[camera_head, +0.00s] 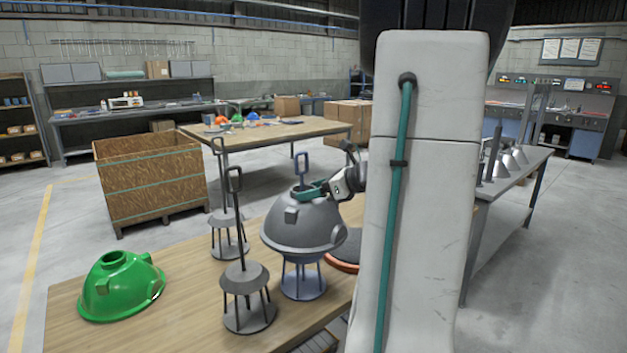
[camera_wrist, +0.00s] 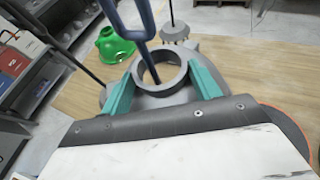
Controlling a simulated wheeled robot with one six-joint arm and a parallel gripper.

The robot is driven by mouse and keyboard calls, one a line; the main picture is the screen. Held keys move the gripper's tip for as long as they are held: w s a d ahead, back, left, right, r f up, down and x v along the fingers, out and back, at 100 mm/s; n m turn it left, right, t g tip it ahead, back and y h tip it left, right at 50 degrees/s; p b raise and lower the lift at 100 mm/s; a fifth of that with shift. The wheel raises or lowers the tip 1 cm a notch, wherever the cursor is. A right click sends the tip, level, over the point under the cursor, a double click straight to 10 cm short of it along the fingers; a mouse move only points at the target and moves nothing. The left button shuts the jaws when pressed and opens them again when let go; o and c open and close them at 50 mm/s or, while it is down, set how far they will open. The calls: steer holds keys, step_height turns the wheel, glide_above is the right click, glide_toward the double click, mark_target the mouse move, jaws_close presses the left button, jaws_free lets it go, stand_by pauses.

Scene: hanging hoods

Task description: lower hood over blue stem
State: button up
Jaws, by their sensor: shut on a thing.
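The grey hood (camera_head: 298,232) is around the blue stem, dome up, with its rim low near the stem's legged stand (camera_head: 303,283). The stem's looped top (camera_head: 301,162) sticks up above the hood. In the wrist view the blue stem (camera_wrist: 141,28) passes through the hood's collar ring (camera_wrist: 160,88), leaning to one side of the hole. My gripper (camera_head: 312,190) is shut on the collar; its teal fingers also show on both sides of the ring in the wrist view (camera_wrist: 162,78). I cannot tell whether the hood rests on the stand.
Two grey stems, one nearer (camera_head: 245,275) and one farther (camera_head: 226,222), stand just left of the hood. A green hood (camera_head: 120,287) lies on the table (camera_head: 185,325) at the left. A dark, orange-edged disc (camera_head: 346,252) lies close on the right, partly hidden.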

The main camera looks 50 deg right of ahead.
mark_target(343, 227)
step_height(343, 227, down, 8)
steer(key=shift+r, duration=0.2)
steer(key=shift+w+a+f, duration=0.1)
steer(key=shift+a+f, duration=0.15)
steer(key=shift+f, duration=0.55)
steer(key=shift+w+a+f, duration=0.1)
steer(key=shift+a+f, duration=0.15)
steer(key=shift+f, duration=0.55)
steer(key=shift+s+d, duration=0.1)
steer(key=shift+s, duration=0.25)
steer(key=shift+f, duration=0.5)
stand_by(0.3)
steer(key=o, duration=1.7)
steer(key=v, duration=0.7)
steer(key=shift+s+d+r, duration=0.1)
steer(key=shift+s+r, duration=0.05)
steer(key=shift+s, duration=0.2)
